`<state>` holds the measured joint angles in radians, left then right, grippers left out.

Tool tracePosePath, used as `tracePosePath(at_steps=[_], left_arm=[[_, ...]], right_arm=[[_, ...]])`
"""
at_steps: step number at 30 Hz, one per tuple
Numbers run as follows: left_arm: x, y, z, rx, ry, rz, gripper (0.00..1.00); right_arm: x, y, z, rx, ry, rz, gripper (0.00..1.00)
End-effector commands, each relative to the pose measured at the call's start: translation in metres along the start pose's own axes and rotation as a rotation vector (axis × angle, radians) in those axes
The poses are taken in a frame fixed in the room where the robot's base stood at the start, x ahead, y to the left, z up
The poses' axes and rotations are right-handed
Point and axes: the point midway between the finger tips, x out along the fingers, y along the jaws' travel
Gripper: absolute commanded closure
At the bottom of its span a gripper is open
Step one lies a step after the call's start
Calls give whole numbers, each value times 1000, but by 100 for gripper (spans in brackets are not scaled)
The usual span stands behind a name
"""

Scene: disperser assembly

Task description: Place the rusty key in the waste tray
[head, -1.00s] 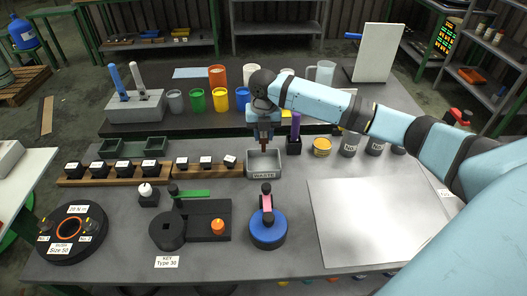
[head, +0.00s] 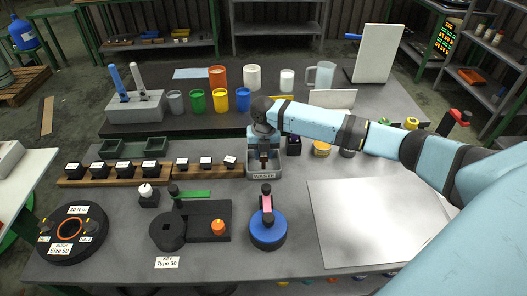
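The waste tray (head: 264,176) is a small grey open box with a WASTE label on its front, at the middle of the near table. My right gripper (head: 263,157) points down into the tray from above, with its fingertips at or just below the rim level. A small brownish thing, which looks like the rusty key, shows faintly at the fingertips inside the tray. It is too small and too covered to tell whether the fingers still hold it. My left gripper is out of view.
A wooden rack (head: 210,170) with black labelled blocks stands left of the tray. A blue round fixture (head: 268,232) with a pink-topped lever stands in front. A purple-topped black holder (head: 294,146) is close on the right. A pale board (head: 380,225) lies clear at right.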

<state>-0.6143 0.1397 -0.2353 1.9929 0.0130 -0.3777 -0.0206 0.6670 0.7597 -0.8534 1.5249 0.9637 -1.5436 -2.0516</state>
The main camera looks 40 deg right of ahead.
Motion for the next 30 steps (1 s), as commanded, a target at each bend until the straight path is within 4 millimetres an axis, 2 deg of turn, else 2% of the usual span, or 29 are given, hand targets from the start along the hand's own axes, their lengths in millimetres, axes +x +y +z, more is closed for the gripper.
tracePosePath(at_steps=[1, 3, 11, 14, 17, 24, 30], left_arm=[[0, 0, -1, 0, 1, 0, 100], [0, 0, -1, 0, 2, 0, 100], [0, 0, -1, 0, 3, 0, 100], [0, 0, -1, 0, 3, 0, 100], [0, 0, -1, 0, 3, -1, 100], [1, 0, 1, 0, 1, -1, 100], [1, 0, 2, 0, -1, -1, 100]], right_arm=[[0, 0, 0, 0, 0, 0, 57], [0, 0, 0, 0, 0, 0, 45], [-1, 0, 0, 0, 0, 0, 45], [-7, 0, 0, 0, -1, 1, 45], [-22, 0, 1, 0, -2, 1, 45], [-74, 1, 1, -1, -3, 3, 45], [-108, 0, 0, 0, -1, 1, 45]])
